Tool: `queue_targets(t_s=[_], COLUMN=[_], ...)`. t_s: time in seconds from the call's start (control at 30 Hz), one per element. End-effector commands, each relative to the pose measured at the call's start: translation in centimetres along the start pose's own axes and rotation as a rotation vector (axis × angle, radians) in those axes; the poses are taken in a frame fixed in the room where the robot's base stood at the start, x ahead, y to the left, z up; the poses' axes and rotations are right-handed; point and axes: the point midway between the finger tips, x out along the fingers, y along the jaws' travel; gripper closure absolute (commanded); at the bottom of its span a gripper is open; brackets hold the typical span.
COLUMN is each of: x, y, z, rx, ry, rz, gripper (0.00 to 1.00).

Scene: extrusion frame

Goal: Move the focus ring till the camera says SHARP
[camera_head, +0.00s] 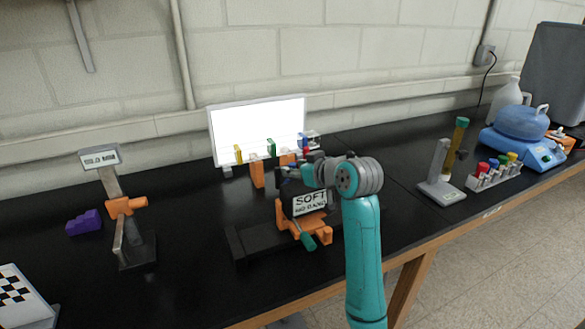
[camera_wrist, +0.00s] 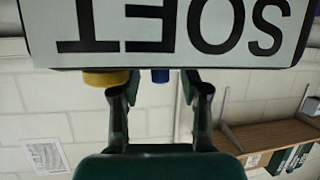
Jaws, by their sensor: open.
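The camera's display sign (camera_head: 309,201) reads SOFT in the head view, with a smaller line below too blurred to read surely. The sign also fills the top of the wrist view (camera_wrist: 170,25), upside down. It sits above an orange mount (camera_head: 288,220) with a green-ended handle (camera_head: 307,241). My gripper (camera_wrist: 160,92) is open, its two dark fingers apart and pointing up toward the sign's edge. A yellow part (camera_wrist: 106,78) and a blue part (camera_wrist: 160,75) show beyond the fingertips, partly hidden by the sign. I cannot tell which part is the focus ring.
A white panel (camera_head: 256,128) stands behind small coloured pieces on orange posts. A display stand (camera_head: 124,205) and a purple block (camera_head: 83,222) are at the left. A vial rack (camera_head: 493,174) and blue apparatus (camera_head: 524,135) are at the right. The dark bench between is mostly clear.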

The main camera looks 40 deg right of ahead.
Motion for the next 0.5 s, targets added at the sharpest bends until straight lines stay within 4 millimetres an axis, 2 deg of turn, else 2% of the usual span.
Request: queue_targets(t_s=[0.2, 0.5], x=[1.9, 2.1], y=[0.0, 0.0], z=[0.0, 0.0], rx=[-0.001, -0.001], ry=[0.0, 0.001], rz=[0.0, 0.001], gripper=[0.54, 0.54])
